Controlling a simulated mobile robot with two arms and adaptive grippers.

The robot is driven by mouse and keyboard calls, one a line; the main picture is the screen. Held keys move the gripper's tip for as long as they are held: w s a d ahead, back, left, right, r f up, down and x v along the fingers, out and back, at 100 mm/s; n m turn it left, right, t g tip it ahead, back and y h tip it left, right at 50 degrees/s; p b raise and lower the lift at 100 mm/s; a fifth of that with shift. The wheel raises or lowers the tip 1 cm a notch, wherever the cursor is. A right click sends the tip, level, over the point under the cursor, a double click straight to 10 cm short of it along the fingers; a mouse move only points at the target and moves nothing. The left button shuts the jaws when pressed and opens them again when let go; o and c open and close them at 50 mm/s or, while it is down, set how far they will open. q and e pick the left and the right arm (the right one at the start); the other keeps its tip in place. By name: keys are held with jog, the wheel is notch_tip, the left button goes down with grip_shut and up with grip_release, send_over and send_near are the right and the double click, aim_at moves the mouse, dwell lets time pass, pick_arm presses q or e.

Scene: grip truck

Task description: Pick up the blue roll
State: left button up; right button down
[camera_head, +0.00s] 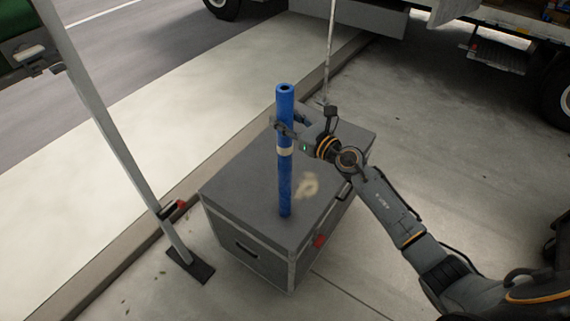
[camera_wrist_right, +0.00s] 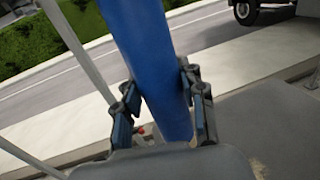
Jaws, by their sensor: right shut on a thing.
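The blue roll (camera_head: 285,185) is a long thin tube with a pale band around its middle. It stands upright over the top of a grey case (camera_head: 240,185); I cannot tell whether its lower end touches the lid. My right gripper (camera_head: 283,128) is shut on the roll above the pale band. In the right wrist view the roll (camera_wrist_right: 150,60) passes between the two fingers of the right gripper (camera_wrist_right: 163,115). My left gripper is not in view.
A grey metal post (camera_head: 110,130) on a dark foot plate stands left of the case. A thin pole (camera_head: 329,50) stands behind it. A kerb (camera_head: 120,255) runs along the left. A truck (camera_head: 500,40) is at the back right.

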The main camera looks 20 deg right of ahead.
aim_at(291, 112)
jog(key=shift+r, duration=0.2)
jog(key=shift+r+p, duration=0.45)
jog(key=shift+r, duration=0.1)
jog(key=shift+r+p, duration=0.6)
jog(key=shift+r, duration=0.35)
jog(key=s+r+p, duration=0.1)
jog(key=r, duration=0.1)
jog(key=s+a+r+p, duration=0.1)
jog(key=s+r+p, duration=0.3)
jog(key=shift+a+r, duration=0.25)
jog(key=shift+r, duration=0.05)
jog(key=s+a+r, duration=0.2)
jog(key=s+r, duration=0.1)
jog(key=s, duration=0.5)
jog(key=shift+s+a, duration=0.2)
jog(key=shift+a, duration=0.05)
